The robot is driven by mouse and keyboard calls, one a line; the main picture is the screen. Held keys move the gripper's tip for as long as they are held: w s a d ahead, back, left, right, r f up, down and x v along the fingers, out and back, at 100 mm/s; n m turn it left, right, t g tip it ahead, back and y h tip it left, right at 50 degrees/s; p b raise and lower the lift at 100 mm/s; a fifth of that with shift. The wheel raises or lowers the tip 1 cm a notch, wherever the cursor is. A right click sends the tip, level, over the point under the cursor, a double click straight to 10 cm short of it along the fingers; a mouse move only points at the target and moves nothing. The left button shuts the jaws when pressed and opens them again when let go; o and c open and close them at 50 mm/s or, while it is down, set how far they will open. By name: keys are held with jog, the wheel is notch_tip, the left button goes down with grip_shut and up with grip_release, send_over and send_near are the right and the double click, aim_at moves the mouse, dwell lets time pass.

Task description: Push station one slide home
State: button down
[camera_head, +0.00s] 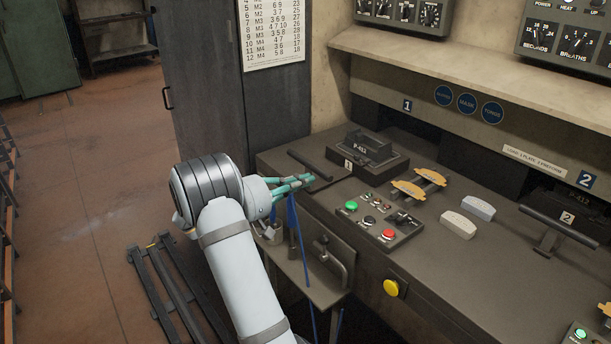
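The fingers point right toward the slide. Their gap is too small to read, and I see nothing clearly held.
A button panel (379,215), brass-coloured shoes (417,186) and pale blocks (458,224) lie right of the slide. The station two handle (558,224) is farther right. A shelf ledge (470,85) overhangs the openings. Blue cords and a small side table (322,293) are below my gripper.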

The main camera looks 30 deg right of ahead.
jog(key=shift+w+d+b, duration=0.3)
jog(key=shift+d+b, duration=0.45)
jog(key=shift+d, duration=1.5)
jog(key=shift+w+d+b, duration=0.25)
jog(key=shift+d+b, duration=0.45)
jog(key=shift+d, duration=1.6)
jog(key=shift+w+d+b, duration=0.3)
jog(key=shift+d+b, duration=0.45)
jog(key=shift+d, duration=1.5)
jog(key=shift+w+d+b, duration=0.15)
jog(key=shift+d+b, duration=0.2)
jog(key=shift+d, duration=0.95)
jog(key=shift+w+d+b, duration=0.15)
jog(key=shift+d+b, duration=0.2)
jog(key=shift+d, duration=0.9)
jog(key=shift+w+d+b, duration=0.2)
jog(key=shift+d, duration=1)
jog(key=shift+w+d+b, duration=0.15)
jog(key=shift+d, duration=1.15)
